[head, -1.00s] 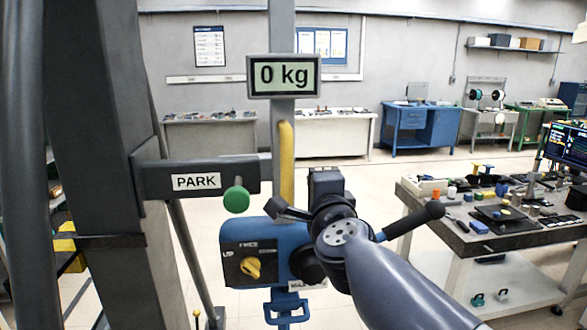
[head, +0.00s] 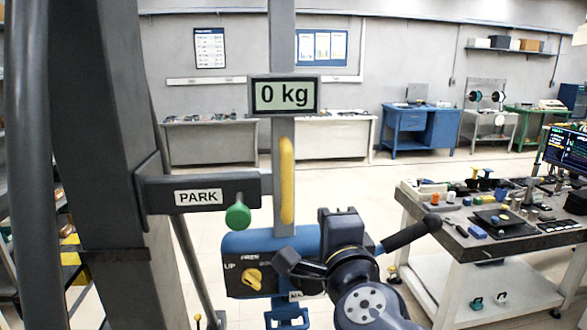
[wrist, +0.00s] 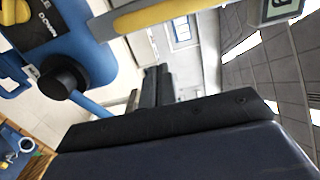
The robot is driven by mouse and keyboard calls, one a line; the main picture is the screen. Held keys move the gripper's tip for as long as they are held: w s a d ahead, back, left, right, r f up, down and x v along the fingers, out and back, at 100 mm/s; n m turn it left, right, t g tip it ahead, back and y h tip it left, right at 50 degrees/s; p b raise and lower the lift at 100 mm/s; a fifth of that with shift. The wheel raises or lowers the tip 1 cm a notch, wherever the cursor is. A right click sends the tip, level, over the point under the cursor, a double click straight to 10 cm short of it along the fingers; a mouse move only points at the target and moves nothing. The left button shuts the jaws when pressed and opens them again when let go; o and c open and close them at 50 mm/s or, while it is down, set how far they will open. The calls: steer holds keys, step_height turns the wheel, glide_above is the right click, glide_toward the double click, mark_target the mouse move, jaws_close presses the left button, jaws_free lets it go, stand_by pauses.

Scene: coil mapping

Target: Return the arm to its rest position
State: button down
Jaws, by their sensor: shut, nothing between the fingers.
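My gripper (head: 342,226) is in front of me in the head view, just right of the blue control box (head: 268,255). Its fingertips are mostly hidden behind my wrist in that view. In the wrist view, the dark fingers (wrist: 155,88) show together with nothing between them. The fingers are apart from the control box, which also shows at the left of the wrist view (wrist: 75,35). My arm comes in from the bottom of the head view, bent at the wrist.
A yellow handle (head: 287,180) and a "0 kg" display (head: 284,95) are on the post above the box. A PARK bracket (head: 200,196) with a green knob (head: 238,215) is at left. A cluttered workbench (head: 480,215) stands right, near a black grip (head: 411,231).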

steer(key=shift+w+a+b, duration=1.25)
steer(key=shift+w+a, duration=0.75)
steer(key=shift+w, duration=1.5)
steer(key=w+d+b, duration=0.2)
steer(key=d+b, duration=0.4)
steer(key=d, duration=0.7)
steer(key=shift+d, duration=0.1)
steer(key=shift+f, duration=0.15)
